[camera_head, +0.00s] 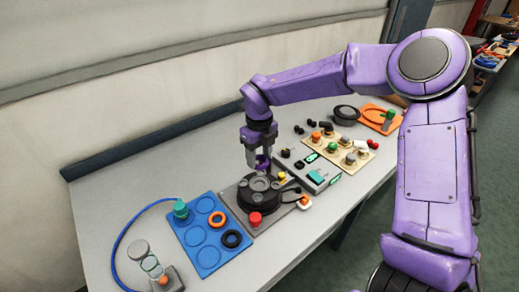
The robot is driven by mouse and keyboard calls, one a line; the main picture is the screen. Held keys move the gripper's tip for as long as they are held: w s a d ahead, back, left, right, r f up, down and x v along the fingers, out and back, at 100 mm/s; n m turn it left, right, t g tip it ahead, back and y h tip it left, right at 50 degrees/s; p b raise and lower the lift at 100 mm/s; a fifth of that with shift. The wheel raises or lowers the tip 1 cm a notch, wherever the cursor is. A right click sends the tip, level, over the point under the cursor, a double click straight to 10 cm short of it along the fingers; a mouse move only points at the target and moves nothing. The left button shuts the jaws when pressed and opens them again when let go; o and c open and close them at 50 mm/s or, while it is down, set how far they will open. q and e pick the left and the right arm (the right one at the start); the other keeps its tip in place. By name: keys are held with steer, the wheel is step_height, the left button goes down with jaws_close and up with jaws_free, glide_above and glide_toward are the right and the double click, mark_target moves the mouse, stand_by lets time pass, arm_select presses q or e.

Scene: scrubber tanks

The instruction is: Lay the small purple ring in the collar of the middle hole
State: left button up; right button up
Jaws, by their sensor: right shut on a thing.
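My right gripper (257,159) points down over the far edge of a round black tank unit (261,205). It is shut on the small purple ring (263,164), which shows as a bit of purple at the fingertips. The ring is held above the unit and looks apart from it. The unit has several round openings in its top, and a red knob (255,218) at its front. The collar of the middle hole is too small to make out clearly. My left gripper is not in view.
Left of the unit is a blue tray (190,252) with an orange ring (217,218), a black ring (232,239) and a teal-capped bottle (181,209). Right are a grey panel (313,172) and a cream board (357,147). The table's left back is clear.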

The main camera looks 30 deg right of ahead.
step_height(320, 180, down, 5)
steer(key=b, duration=0.4)
steer(key=shift+f+b, duration=0.1)
steer(key=shift+b, duration=0.2)
steer(key=shift+f, duration=0.45)
steer(key=shift+f, duration=0.25)
steer(key=shift+f+b, duration=0.4)
steer(key=shift+b, duration=0.05)
steer(key=shift+f, duration=0.15)
stand_by(0.3)
steer(key=shift+f, duration=0.25)
steer(key=shift+f+b, duration=0.3)
steer(key=shift+f, duration=0.05)
stand_by(0.9)
